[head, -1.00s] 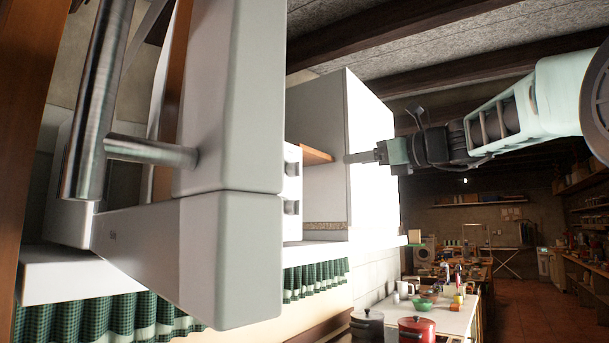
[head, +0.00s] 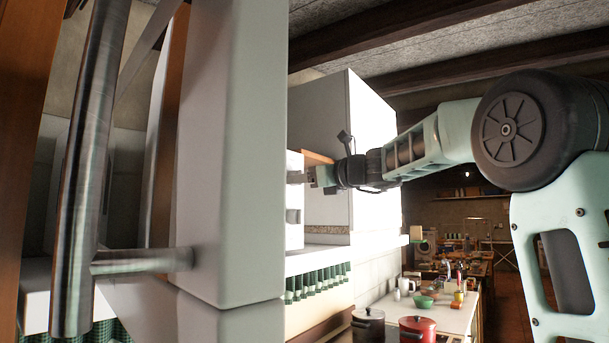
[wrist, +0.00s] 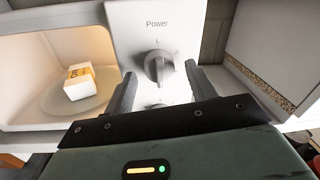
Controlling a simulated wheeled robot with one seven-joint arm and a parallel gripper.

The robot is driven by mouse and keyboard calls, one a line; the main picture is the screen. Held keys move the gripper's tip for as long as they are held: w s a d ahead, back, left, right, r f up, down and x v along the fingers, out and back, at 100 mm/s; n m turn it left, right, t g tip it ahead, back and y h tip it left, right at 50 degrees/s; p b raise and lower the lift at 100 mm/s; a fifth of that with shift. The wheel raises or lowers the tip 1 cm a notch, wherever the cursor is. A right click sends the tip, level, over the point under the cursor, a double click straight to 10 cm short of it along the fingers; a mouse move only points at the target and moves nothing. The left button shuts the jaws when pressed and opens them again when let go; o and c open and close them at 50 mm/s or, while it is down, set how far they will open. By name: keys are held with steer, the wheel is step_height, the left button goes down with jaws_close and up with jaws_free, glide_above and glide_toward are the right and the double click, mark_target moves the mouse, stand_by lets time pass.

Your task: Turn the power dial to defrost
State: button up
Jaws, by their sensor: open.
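The power dial (wrist: 158,68) is a grey knob under the word "Power" on the white microwave panel (wrist: 125,17) in the wrist view. A mark like an "L" shows just above it, and a second knob is partly hidden below. My gripper (wrist: 160,82) is open, with one finger on each side of the dial; I cannot tell whether either touches it. In the head view my gripper (head: 308,178) reaches left to the panel. The microwave's lit cavity (wrist: 40,75) is open and holds a white box (wrist: 78,82) on a round plate (wrist: 62,98).
A large white door with a metal handle (head: 85,170) fills the left of the head view, near the camera. A white cabinet (head: 330,120) stands behind my gripper. A dark pot (head: 368,325) and a red pot (head: 416,328) stand below right.

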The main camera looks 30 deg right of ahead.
steer(key=shift+w, duration=0.2)
steer(key=c, duration=1)
